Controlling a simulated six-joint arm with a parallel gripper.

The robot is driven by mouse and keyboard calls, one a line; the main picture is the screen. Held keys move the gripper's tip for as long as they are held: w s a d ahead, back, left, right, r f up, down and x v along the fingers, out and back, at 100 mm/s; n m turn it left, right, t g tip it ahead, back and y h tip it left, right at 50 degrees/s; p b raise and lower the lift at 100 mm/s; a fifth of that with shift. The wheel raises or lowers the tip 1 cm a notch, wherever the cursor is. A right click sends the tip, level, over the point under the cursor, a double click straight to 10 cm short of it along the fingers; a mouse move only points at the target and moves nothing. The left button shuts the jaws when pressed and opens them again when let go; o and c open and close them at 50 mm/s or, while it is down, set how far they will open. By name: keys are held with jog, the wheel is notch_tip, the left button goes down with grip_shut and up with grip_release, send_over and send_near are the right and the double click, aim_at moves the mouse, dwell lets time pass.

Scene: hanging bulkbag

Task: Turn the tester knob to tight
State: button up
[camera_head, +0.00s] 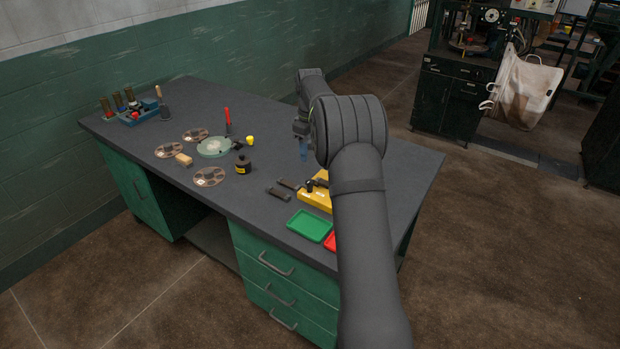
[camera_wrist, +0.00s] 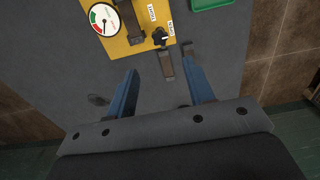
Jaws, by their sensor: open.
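The yellow tester (camera_head: 316,198) stands on the bench, partly hidden behind my arm. In the wrist view the tester (camera_wrist: 118,45) lies at the top and is cut off by the frame edge. It carries a round gauge (camera_wrist: 103,19) with green and red zones and a small black knob (camera_wrist: 160,37). In the head view my gripper (camera_head: 303,150) hangs above the bench, pointing down.
A green tray (camera_head: 310,225) and a red tray (camera_head: 330,242) lie near the tester. A dark block (camera_head: 279,194) lies beside it. Reels (camera_head: 209,176), a black pot (camera_head: 243,165) and a red-handled tool (camera_head: 228,120) stand further left. A white bag (camera_head: 525,90) hangs at the back right.

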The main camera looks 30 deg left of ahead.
aim_at(310, 181)
notch_tip(310, 181, down, 11)
jog(key=shift+f, duration=0.2)
jog(key=c, duration=1)
